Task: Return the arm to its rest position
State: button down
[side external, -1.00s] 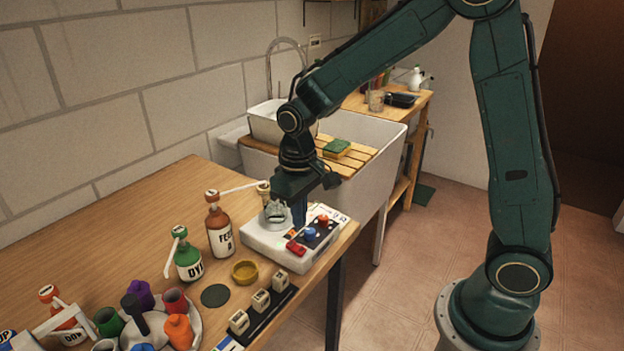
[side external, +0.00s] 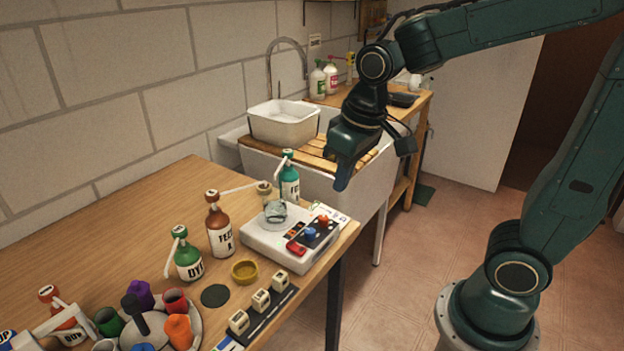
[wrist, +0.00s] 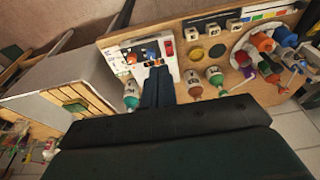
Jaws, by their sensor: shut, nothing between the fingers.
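My gripper (side external: 342,180) is shut and empty. In the side external view it hangs in the air in front of the sink's slatted wooden board, right of and above the table's right end. Its shut fingers also show in the wrist view (wrist: 158,85), in front of the white device with red and blue buttons. My arm is raised and bent, reaching left from its base on the floor at the right.
The white device (side external: 262,240) stands at the right end of the wooden table (side external: 110,235), with a glass vessel (side external: 275,211) on it. Pump bottles (side external: 219,230) and a cup carousel stand further left. The sink (side external: 350,195) is behind the gripper. Floor (side external: 430,250) near my base is clear.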

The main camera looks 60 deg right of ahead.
jog(key=s+d+r+t, duration=0.1)
jog(key=s+r+t, duration=0.2)
jog(key=s, duration=0.8)
jog(key=shift+s+r, duration=0.15)
jog(key=shift+r, duration=0.35)
